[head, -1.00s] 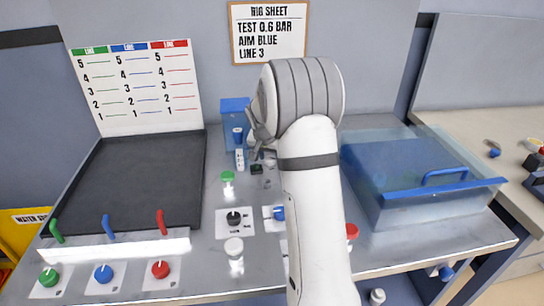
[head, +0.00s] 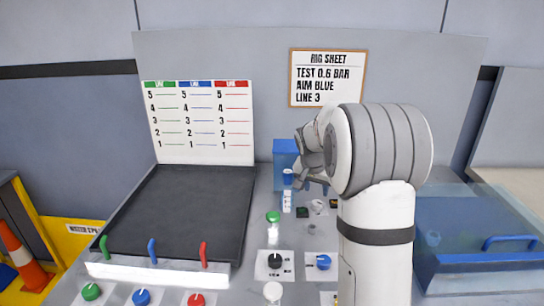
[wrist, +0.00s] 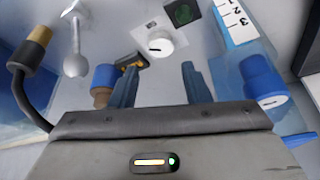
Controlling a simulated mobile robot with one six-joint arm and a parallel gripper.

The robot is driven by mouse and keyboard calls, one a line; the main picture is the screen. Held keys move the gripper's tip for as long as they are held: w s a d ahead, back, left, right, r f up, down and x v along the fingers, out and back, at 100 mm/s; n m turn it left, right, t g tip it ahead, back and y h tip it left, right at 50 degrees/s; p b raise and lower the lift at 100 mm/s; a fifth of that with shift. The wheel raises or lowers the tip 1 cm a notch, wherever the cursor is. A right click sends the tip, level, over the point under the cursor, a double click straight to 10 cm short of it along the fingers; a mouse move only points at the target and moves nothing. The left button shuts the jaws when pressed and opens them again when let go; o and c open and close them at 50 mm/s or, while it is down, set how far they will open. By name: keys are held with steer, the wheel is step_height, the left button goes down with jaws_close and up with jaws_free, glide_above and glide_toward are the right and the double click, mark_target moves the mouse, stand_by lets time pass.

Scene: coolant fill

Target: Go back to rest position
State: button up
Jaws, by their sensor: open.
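My arm rises in front of the bench in the head view, and its wrist is bent toward the back left. My gripper (wrist: 157,88) shows in the wrist view with its two blue fingers apart and nothing between them. In the head view the gripper is partly hidden by my own wrist. Beyond the fingers, in the wrist view, are a white round knob (wrist: 159,43) and a small dark green display (wrist: 183,12). A blue-capped part (wrist: 104,78) stands left of the left finger. A larger blue cap (wrist: 262,80) is at the right.
A dark tray (head: 190,210) with green, blue and red nozzles fills the bench's left. A line chart (head: 203,122) and rig sheet (head: 328,78) are at the back. A blue box (head: 285,152) stands behind the controls. A clear lidded bin (head: 470,262) is at the right.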

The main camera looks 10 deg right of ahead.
steer(key=s+a+r+n+y, duration=0.1)
steer(key=s+a+n, duration=0.3)
steer(key=s, duration=1.2)
steer(key=s+a+r+n+y+p, duration=0.1)
steer(key=s+a+n, duration=0.3)
steer(key=s+a, duration=0.7)
steer(key=s+r+y, duration=0.1)
steer(key=s, duration=0.4)
steer(key=shift+s+a+g, duration=0.2)
steer(key=shift+g, duration=0.2)
steer(key=shift+w+r, duration=0.1)
steer(key=shift+r, duration=0.05)
